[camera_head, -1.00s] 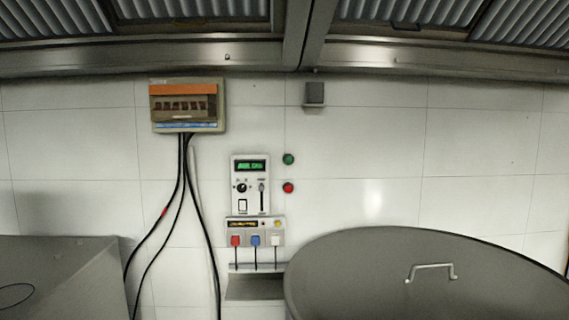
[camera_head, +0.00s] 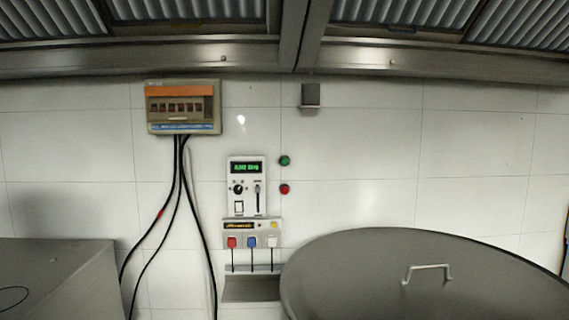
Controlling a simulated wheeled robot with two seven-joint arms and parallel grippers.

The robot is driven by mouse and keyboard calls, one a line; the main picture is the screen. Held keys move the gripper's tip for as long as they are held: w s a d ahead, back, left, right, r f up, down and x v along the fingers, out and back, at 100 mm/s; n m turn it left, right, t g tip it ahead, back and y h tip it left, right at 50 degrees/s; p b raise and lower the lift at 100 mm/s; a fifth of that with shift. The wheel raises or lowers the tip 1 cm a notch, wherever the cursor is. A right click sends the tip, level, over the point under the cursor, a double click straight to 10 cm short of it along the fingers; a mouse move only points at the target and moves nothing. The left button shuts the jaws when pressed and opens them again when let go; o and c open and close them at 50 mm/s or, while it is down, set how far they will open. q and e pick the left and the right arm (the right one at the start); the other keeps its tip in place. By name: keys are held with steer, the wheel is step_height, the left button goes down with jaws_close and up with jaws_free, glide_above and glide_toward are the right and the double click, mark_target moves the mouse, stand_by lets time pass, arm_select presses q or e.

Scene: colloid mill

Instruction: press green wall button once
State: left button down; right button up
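The green wall button (camera_head: 285,160) is a small round button on the white tiled wall, near the middle of the head view. A red button (camera_head: 285,189) sits just below it. To their left is a white control panel (camera_head: 247,208) with a lit green display, a knob and a slider. Neither of my grippers is in view, and nothing covers the green button.
A large grey round lid (camera_head: 360,270) with a handle stands at the lower right. A metal box (camera_head: 60,275) is at the lower left. A breaker box (camera_head: 183,107) with hanging black cables and a socket strip (camera_head: 252,234) with plugs are on the wall.

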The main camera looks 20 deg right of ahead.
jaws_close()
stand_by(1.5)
